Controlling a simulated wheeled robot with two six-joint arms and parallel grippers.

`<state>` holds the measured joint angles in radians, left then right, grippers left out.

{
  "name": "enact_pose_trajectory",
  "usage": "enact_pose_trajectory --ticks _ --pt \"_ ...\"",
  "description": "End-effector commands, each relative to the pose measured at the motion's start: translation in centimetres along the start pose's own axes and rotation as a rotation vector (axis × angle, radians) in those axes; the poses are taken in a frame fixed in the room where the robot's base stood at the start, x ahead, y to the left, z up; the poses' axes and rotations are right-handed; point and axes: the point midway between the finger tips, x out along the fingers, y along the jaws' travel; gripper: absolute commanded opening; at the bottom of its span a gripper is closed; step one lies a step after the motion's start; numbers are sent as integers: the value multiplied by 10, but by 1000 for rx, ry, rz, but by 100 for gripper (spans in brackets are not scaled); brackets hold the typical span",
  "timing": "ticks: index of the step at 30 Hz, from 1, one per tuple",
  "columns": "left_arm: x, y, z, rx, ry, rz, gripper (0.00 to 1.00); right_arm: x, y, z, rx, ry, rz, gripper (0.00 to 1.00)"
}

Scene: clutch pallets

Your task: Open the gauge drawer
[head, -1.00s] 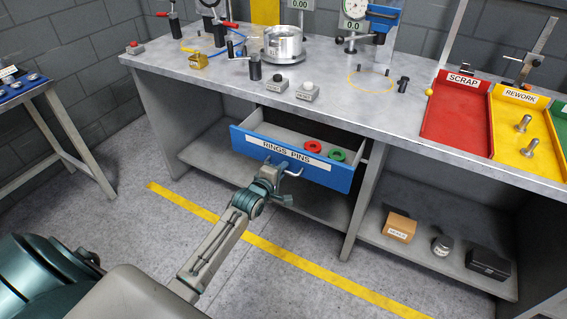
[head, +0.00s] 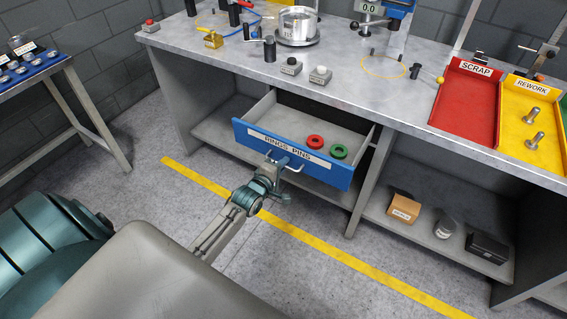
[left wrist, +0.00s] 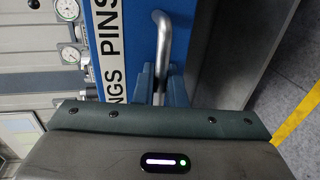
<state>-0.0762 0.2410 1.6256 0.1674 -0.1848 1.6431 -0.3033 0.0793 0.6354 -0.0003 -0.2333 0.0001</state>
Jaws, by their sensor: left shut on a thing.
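The gauge drawer (head: 252,137) has a blue front labelled "RINGS PINS" and stands pulled out under the bench top. A red ring (head: 315,142) and a green ring (head: 339,152) lie inside it toward the right. My left gripper (head: 277,166) is shut on the drawer's metal handle (head: 296,168) at the front. In the left wrist view, the handle (left wrist: 163,40) runs down between my jaws, beside the label; the fingertips are partly hidden by the gripper body. My right gripper is not in view.
The grey bench (head: 372,104) carries a metal housing (head: 298,24), two buttons, a red scrap tray (head: 463,103) and a yellow rework tray (head: 531,117). A cardboard box (head: 404,207) and a black box (head: 488,250) sit on the lower shelf. Floor in front is clear.

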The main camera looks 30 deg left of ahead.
Motion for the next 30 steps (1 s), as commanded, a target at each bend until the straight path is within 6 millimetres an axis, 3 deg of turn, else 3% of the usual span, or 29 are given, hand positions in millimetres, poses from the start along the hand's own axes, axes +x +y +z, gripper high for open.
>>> enact_pose_trajectory --ticks 5,6,8,19,30 --pt "0 -1 0 0 0 -1 0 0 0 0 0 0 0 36" --pt "0 -1 0 0 0 -1 15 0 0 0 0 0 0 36" --pt "0 -1 0 0 0 -1 25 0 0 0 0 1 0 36" --pt "-5 0 0 2 0 -1 25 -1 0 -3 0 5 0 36" --pt "-70 -3 0 4 -1 -3 25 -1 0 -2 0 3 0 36"
